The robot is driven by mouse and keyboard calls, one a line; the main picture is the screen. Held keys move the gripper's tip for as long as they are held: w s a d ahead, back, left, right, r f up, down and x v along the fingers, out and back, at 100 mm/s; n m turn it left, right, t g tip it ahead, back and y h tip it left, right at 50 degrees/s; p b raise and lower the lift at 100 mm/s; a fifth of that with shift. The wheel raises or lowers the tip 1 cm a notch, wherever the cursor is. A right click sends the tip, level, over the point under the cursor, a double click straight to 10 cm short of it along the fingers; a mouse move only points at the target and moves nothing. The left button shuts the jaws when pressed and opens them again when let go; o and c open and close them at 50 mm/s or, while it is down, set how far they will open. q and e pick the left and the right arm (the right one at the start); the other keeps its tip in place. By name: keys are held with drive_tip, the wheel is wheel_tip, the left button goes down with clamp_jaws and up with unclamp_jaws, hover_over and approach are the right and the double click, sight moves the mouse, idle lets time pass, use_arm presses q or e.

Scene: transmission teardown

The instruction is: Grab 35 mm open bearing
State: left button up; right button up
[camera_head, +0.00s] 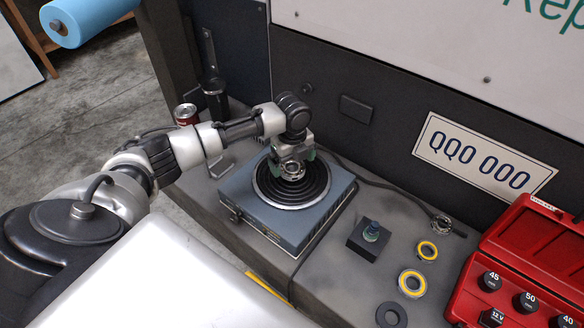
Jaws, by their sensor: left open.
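A small metallic ring, looking like an open bearing (292,171), is at the middle of the black ringed plate of a blue-grey heater (262,221). Its size marking cannot be read. My left gripper (292,160) comes down over the plate from above, its green-tipped fingers open and apart on either side of the ring. I cannot tell whether the fingers touch it. Another metallic ring (441,224) lies on the bench to the right, by the end of a cable. My right gripper is not in view.
Two yellow-sealed rings (427,250) (412,283) and a dark ring (391,316) lie on the bench. A black block (368,241) stands right of the heater. An open red case (520,262) is at far right. A red can (186,114) and dark cup (215,98) stand behind my arm.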

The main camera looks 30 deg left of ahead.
use_arm(q)
wheel_tip(320, 180, down, 2)
drive_tip(key=shift+c, duration=0.2)
drive_tip(key=c, duration=1)
drive_tip(key=shift+c, duration=0.2)
drive_tip(key=shift+r, duration=0.2)
